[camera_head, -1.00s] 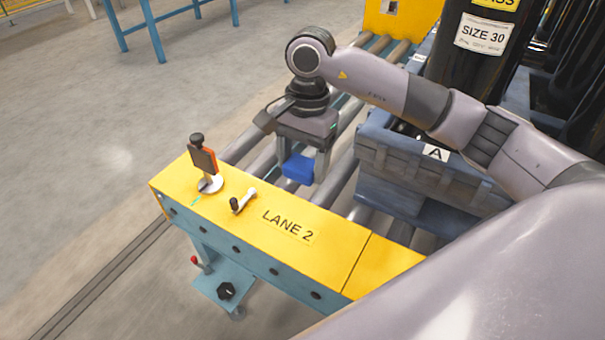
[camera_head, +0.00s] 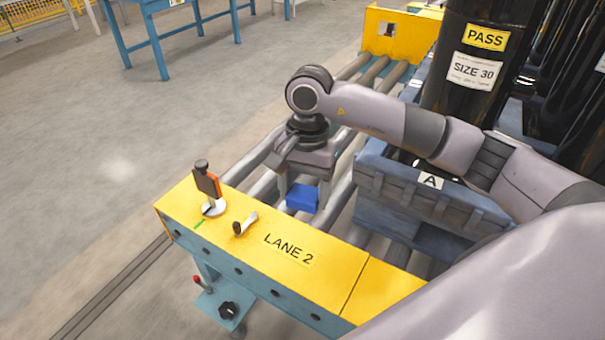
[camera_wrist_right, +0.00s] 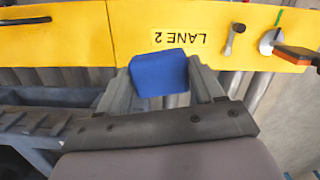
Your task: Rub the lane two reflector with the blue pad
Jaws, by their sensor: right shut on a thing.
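The blue pad (camera_head: 302,197) is held in my right gripper (camera_head: 303,193), above the rollers just behind the yellow lane 2 end rail (camera_head: 250,225). In the right wrist view the blue pad (camera_wrist_right: 159,73) sits between the two fingers. The reflector (camera_head: 207,180), a dark and orange plate on a post with a round white base, stands upright on the rail's left end. It also shows at the right edge of the wrist view (camera_wrist_right: 298,55). The pad is apart from the reflector, to its right. My left gripper is not in view.
A small lever (camera_head: 245,222) stands on the rail between the reflector and the "LANE 2" label (camera_head: 289,249). Open floor lies left of the rail.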

